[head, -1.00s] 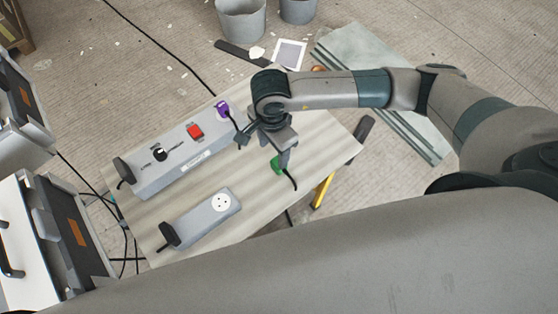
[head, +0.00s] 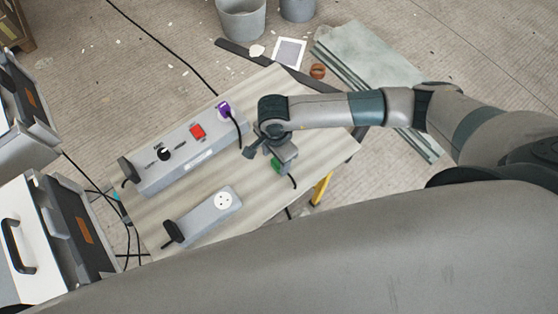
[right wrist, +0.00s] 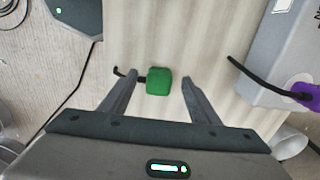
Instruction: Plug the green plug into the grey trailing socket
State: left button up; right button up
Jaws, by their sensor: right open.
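The green plug (right wrist: 159,81) lies on the table with its black cord trailing off to one side. In the head view the green plug (head: 276,167) is partly hidden by my right gripper (head: 268,157). In the right wrist view my right gripper (right wrist: 160,100) is open, and the plug shows between and just beyond its fingertips, not held. The grey trailing socket (head: 213,212) lies on the near part of the table, left of the gripper. Its round socket face looks up and is empty. My left gripper is not in view.
A larger grey unit (head: 182,155) with a red switch, a black knob and a purple plug (head: 224,108) stands behind the socket. The wooden table (head: 262,200) is bare between socket and gripper. Grey cases (head: 50,235) stand at the left.

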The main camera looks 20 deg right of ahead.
aim_at(277, 162)
jog(key=shift+d+f+p, duration=0.2)
jog(key=shift+f+p, duration=0.35)
jog(key=shift+f, duration=1.15)
jog(key=shift+c, duration=0.3)
jog(key=c, duration=1)
